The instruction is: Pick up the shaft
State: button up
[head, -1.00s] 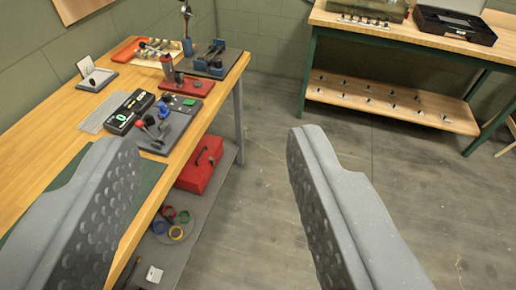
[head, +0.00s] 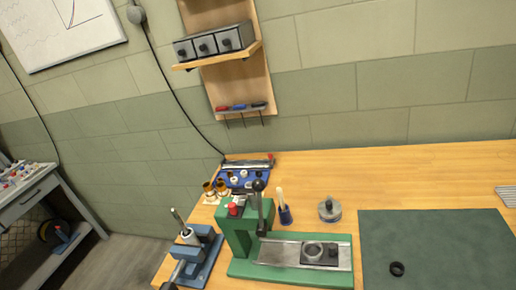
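I cannot tell for certain which thing is the shaft. A blue vise-like fixture (head: 205,254) stands at the bench's front left corner, with a pale upright piece (head: 189,236) and a thin dark rod (head: 178,216) leaning up from it. A blue tray (head: 225,183) with several small parts sits at the back left of the bench, and a long grey bar (head: 243,163) lies along its back. My gripper is outside this view.
A wall shelf (head: 225,62) hangs above. Bare floor (head: 125,255) lies left of the bench.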

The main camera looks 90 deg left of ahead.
aim_at(173, 211)
jog(key=u, duration=2.6)
jog(key=k, duration=0.8)
jog(key=i, duration=0.8)
jog(key=z, duration=0.05)
